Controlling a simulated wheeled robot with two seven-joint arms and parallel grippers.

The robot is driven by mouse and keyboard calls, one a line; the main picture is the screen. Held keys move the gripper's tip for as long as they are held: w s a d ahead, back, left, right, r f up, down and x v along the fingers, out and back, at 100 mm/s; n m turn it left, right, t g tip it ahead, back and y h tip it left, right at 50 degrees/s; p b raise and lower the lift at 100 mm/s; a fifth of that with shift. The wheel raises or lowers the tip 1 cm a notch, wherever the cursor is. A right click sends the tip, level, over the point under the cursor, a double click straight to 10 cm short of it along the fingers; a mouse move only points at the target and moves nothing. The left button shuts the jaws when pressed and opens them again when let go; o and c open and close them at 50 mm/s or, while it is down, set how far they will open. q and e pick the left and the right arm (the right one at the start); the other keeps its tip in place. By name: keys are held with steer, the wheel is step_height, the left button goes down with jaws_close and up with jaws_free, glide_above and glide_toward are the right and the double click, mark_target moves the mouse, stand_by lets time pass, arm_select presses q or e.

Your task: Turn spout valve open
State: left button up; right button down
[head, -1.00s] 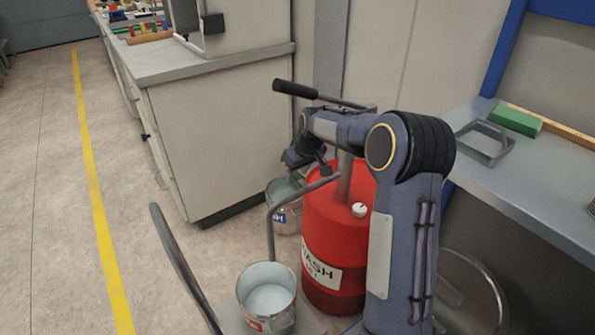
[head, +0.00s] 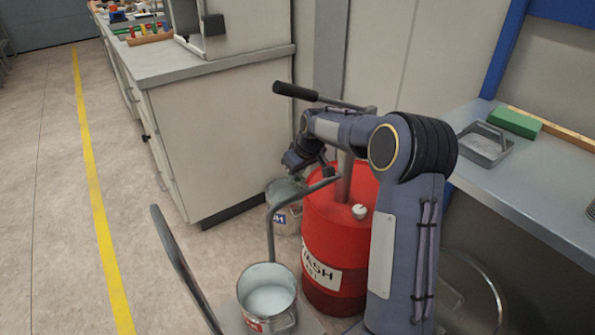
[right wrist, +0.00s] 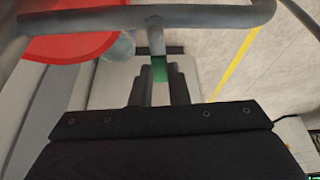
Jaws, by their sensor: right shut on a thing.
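A red drum (head: 333,235) labelled WASH stands in front of me, with a pump and a grey curved spout pipe (head: 270,225). The pipe bends down toward an open metal bucket (head: 268,290) with pale contents. My right gripper (head: 318,165) is at the upper part of the spout, mostly hidden by its own wrist. In the right wrist view, the grey pipe (right wrist: 90,20) crosses the top, and a short valve lever with a green end (right wrist: 159,68) comes down from it. The right gripper (right wrist: 159,88) is shut on that lever end. My left gripper is not in view.
A black-gripped pump lever (head: 296,91) rises above my right arm. A second can (head: 285,205) stands behind the drum. A cabinet (head: 225,125) is at the back. A bench (head: 520,195) with a green block (head: 515,122) and a tray (head: 485,145) is at right. Open floor lies left.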

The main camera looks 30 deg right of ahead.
steer(key=shift+s+a+n+g+y+p, duration=0.15)
steer(key=shift+a+n+y+p, duration=0.2)
steer(key=shift+n, duration=0.7)
steer(key=shift+s+a+n+g+y+p, duration=0.2)
steer(key=shift+a+n+y+p, duration=0.15)
steer(key=shift+n, duration=0.75)
steer(key=shift+s+a+n+g+y+p, duration=0.2)
steer(key=shift+n+y+p, duration=0.25)
steer(key=shift+n, duration=0.6)
steer(key=shift+w+a, duration=0.1)
steer(key=c, duration=1.4)
jaws_free()
